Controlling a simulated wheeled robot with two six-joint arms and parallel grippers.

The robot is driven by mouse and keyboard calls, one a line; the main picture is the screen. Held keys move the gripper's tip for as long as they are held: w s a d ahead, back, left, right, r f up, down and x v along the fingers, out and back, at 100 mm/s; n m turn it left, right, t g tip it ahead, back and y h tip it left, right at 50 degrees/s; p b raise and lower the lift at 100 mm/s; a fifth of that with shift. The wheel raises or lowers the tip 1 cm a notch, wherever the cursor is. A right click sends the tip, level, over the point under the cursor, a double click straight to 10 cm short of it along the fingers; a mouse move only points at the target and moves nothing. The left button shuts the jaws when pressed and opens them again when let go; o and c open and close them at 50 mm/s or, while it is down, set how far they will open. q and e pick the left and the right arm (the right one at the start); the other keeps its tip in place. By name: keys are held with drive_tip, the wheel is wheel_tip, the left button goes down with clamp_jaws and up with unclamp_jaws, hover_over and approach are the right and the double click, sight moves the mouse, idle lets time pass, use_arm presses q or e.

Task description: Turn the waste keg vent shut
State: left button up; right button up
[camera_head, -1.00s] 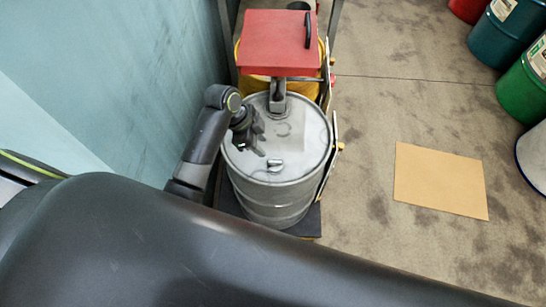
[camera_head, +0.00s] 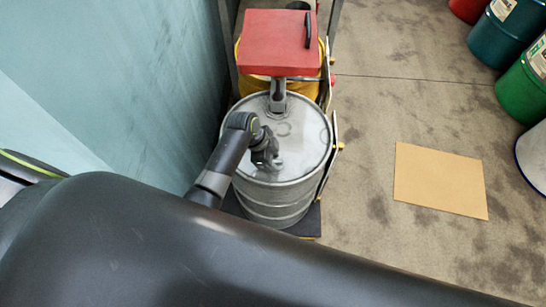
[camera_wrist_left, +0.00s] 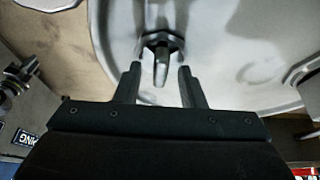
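The waste keg (camera_head: 305,150) is a grey metal drum standing upright below the red box. Its vent shows in the left wrist view as a small metal fitting with a lever (camera_wrist_left: 161,62) on the keg lid (camera_wrist_left: 225,70). My left gripper (camera_head: 272,162) is over the near part of the lid and hides the vent in the head view. In the left wrist view the left gripper (camera_wrist_left: 157,80) is open, with one finger on each side of the lever's lower end and gaps on both sides. My right gripper is not in view.
A red box (camera_head: 278,42) with a black handle stands over a yellow drum (camera_head: 308,88) behind the keg. A teal wall (camera_head: 150,70) is close on the left. A tan sheet (camera_head: 440,180) lies on the floor at right, with coloured drums (camera_head: 503,30) beyond.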

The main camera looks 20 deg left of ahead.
use_arm(q)
clamp_jaws()
drive_tip(key=m, duration=0.2)
drive_tip(key=m+g, duration=0.1)
drive_tip(key=m, duration=0.1)
drive_tip(key=shift+w+r+g+p, duration=0.1)
drive_tip(key=shift+w+g+p, duration=0.1)
drive_tip(key=shift+g+p, duration=0.15)
drive_tip(key=m, duration=0.2)
drive_tip(key=m+g, duration=0.1)
drive_tip(key=m, duration=0.1)
drive_tip(key=shift+w+m+g, duration=0.1)
drive_tip(key=shift+m+g, duration=0.15)
drive_tip(key=shift+m, duration=0.05)
drive_tip(key=m+g+y, duration=0.1)
drive_tip(key=m, duration=0.3)
drive_tip(key=shift+w+d, duration=0.1)
drive_tip(key=shift+d, duration=0.05)
drive_tip(key=shift+m+g+y+p, duration=0.15)
drive_tip(key=shift+m+g+y, duration=0.25)
drive_tip(key=shift+m, duration=0.95)
drive_tip(key=shift+m+g+y+p, duration=0.2)
drive_tip(key=shift+m+y, duration=0.4)
drive_tip(key=shift+m, duration=0.75)
